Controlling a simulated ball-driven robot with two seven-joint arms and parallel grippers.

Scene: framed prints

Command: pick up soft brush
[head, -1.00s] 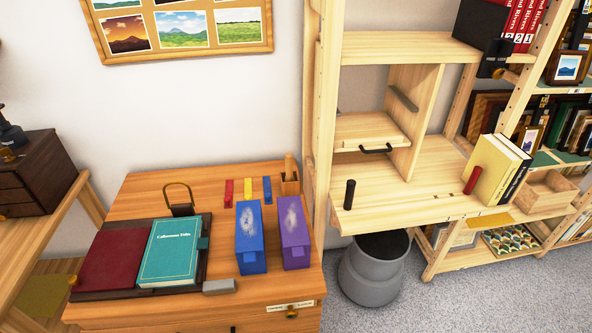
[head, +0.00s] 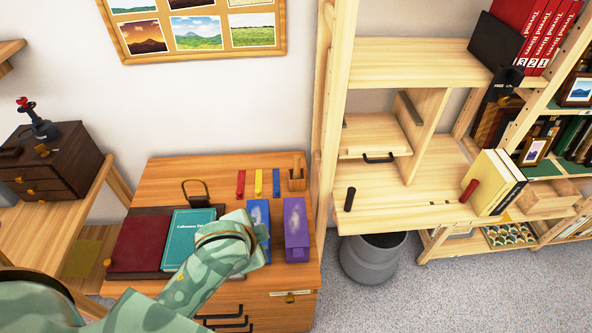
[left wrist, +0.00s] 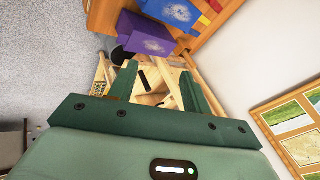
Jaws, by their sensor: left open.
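I cannot pick out a soft brush for certain. A small wooden holder (head: 297,178) with an upright piece stands at the back right of the wooden cabinet top (head: 165,180); its contents are too small to tell. My left gripper (left wrist: 157,82) is open in the left wrist view, with nothing visible between its fingers. In the head view my left arm reaches over the front of the cabinet, and the hand covers part of the blue box (head: 257,212). The fingers are hidden there. My right gripper is not in view.
A purple box (head: 296,228) stands right of the blue one. Red (head: 241,183), yellow (head: 259,182) and blue strips (head: 276,181) lie behind them. A teal book (head: 183,240) and dark red book (head: 140,243) lie left. A wooden shelf (head: 400,205) rises right.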

